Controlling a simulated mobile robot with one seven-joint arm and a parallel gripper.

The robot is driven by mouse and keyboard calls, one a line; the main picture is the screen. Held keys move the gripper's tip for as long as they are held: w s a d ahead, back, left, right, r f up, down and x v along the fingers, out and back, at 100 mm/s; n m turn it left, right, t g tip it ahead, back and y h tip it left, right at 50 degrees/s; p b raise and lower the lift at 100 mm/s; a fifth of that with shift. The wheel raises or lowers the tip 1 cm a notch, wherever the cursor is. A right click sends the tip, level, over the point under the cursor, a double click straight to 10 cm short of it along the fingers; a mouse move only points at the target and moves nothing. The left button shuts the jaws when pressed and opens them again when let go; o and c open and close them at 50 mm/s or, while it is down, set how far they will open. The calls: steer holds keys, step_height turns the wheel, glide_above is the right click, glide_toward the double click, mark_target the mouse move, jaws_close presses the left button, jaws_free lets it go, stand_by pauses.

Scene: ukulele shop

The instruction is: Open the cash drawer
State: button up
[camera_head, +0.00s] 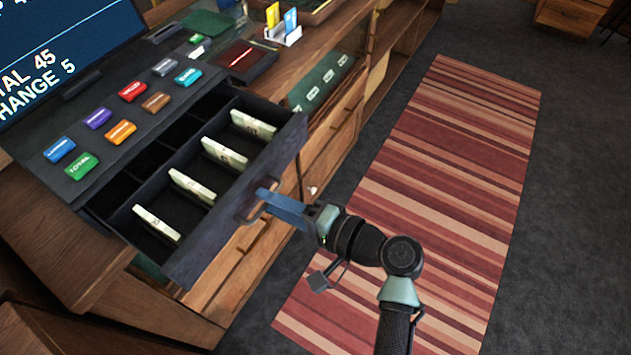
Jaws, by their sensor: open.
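The cash drawer (289,143) stands pulled out from under the register (150,112), with its inside showing. Several bundles of notes, one of them near the front left (157,222), stand in its compartments; the back row of compartments looks empty. A curved handle (243,210) sits on the middle of the drawer's dark front. My gripper (266,198) is at this handle, its blue fingers pointing left towards the drawer front. It is open. Whether the fingers touch the handle or reach around it, I cannot tell.
The register screen (60,40) shows text at the upper left. A card holder (283,36) and a dark red pad (240,58) are on the counter behind. Wooden drawers (245,250) are below the cash drawer. A striped rug (440,190) covers clear floor to the right.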

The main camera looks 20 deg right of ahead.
steer(key=b+v, duration=0.1)
steer(key=v, duration=1.1)
steer(key=shift+s+d+b, duration=0.25)
steer(key=shift+s+b, duration=0.05)
